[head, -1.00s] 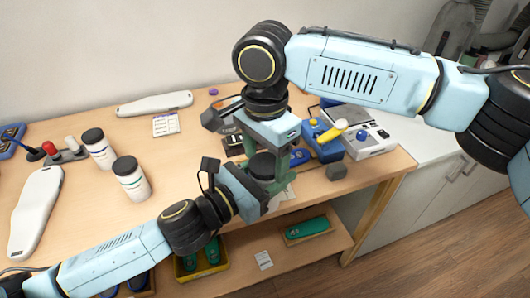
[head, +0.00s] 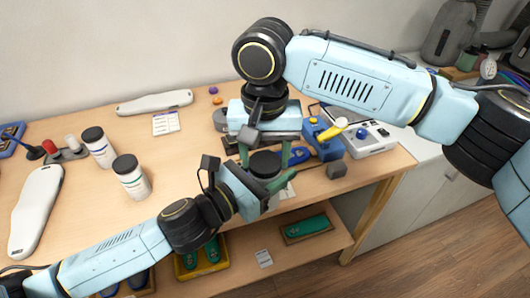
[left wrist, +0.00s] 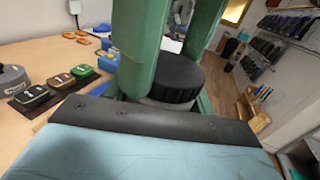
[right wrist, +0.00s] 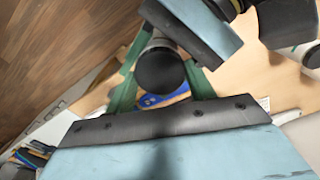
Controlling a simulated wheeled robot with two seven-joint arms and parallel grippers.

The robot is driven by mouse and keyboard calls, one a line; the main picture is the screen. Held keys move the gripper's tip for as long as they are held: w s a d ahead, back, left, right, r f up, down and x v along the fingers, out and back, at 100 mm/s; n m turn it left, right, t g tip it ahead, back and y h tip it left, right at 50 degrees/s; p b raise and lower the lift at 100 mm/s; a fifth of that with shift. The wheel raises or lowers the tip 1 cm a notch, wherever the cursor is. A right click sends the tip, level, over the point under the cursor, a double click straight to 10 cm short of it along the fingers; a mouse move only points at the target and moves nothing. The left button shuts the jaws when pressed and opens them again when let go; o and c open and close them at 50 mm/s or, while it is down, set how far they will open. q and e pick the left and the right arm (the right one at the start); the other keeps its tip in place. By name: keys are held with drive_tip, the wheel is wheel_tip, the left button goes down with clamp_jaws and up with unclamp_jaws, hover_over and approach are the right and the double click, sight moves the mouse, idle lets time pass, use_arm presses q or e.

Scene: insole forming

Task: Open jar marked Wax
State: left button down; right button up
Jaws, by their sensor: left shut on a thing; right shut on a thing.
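A jar with a black ribbed lid (head: 263,166) stands upright between my two grippers near the table's front edge. Its lid also shows in the left wrist view (left wrist: 174,79) and in the right wrist view (right wrist: 160,70). My left gripper (head: 269,181) comes in low from the front left and is shut on the jar. My right gripper (head: 265,156) comes from above, its green fingers on either side of the lid, shut on it. The lid sits at the jar's top; I cannot tell whether it is loose. The jar's label is hidden.
Two white jars with black lids (head: 97,147) (head: 131,177) stand at the left. White insole-shaped pieces (head: 154,102) (head: 37,212) lie on the table.

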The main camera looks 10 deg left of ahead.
idle(0.3)
drive_tip(key=o, duration=1)
drive_tip(key=shift+o, duration=0.4)
drive_tip(key=shift+s+a, duration=0.1)
drive_tip(key=shift+a, duration=0.05)
drive_tip(key=shift+r, duration=0.15)
